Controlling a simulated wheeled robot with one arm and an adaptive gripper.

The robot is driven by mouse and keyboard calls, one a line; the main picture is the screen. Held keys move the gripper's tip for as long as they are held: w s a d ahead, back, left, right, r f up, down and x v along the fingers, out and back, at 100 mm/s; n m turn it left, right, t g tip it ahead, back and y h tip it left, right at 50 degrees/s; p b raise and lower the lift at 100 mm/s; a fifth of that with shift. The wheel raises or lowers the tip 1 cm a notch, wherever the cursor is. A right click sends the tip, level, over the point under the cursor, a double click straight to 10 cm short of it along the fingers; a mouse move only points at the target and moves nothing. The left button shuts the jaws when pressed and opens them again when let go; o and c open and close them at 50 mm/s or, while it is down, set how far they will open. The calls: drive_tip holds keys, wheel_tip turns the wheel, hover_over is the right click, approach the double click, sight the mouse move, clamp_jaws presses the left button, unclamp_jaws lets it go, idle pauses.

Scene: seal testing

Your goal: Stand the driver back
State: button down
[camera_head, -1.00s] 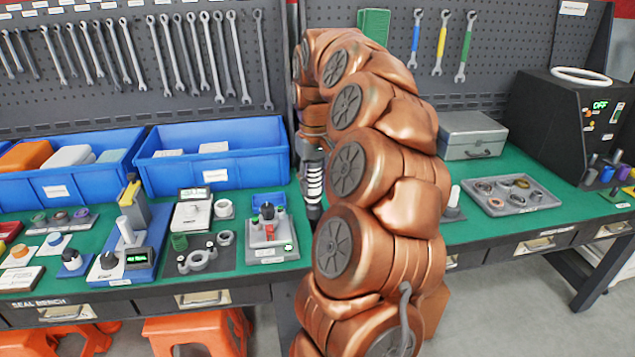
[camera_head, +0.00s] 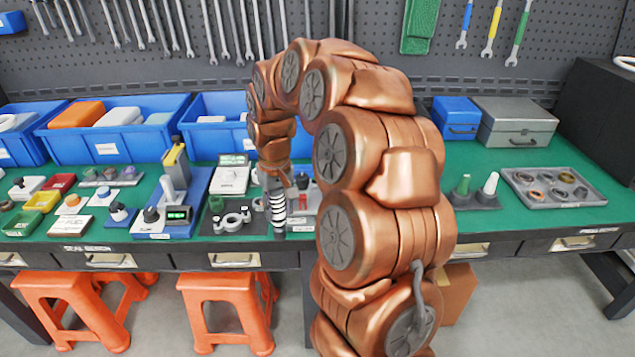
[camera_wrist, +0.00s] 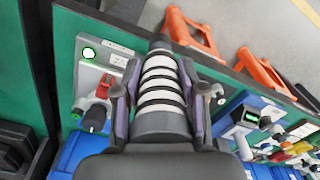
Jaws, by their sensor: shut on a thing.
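My gripper (camera_wrist: 161,98) is shut on a grey cylinder with white rings, seemingly the driver (camera_wrist: 160,85). Its two dark fingers with purple pads press on both sides of it. In the head view the ringed driver (camera_head: 278,208) hangs roughly upright below my wrist, at the bench's front edge; its lower end looks clear of the bench top. The gripper's fingers are hard to make out there. A dark stand (camera_head: 483,204) with a green and a white cone is on the bench, right of my arm.
A grey test fixture (camera_head: 301,216) with a red part is just behind the driver; it also shows left of it in the wrist view (camera_wrist: 90,80). Seal rings lie in a tray (camera_head: 520,180) at right. Blue bins (camera_head: 60,148) line the back. Orange stools (camera_head: 222,284) stand below.

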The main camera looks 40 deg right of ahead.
drive_tip(key=w+a+f+n, duration=0.1)
drive_tip(key=w+a+f, duration=0.2)
drive_tip(key=a, duration=0.4)
drive_tip(key=w+a+f+n, duration=0.1)
drive_tip(key=w+a+f, duration=0.2)
drive_tip(key=a+f, duration=0.2)
drive_tip(key=a, duration=0.3)
drive_tip(key=shift+w+f, duration=0.25)
drive_tip(key=shift+w, duration=0.15)
drive_tip(key=shift+a, duration=0.15)
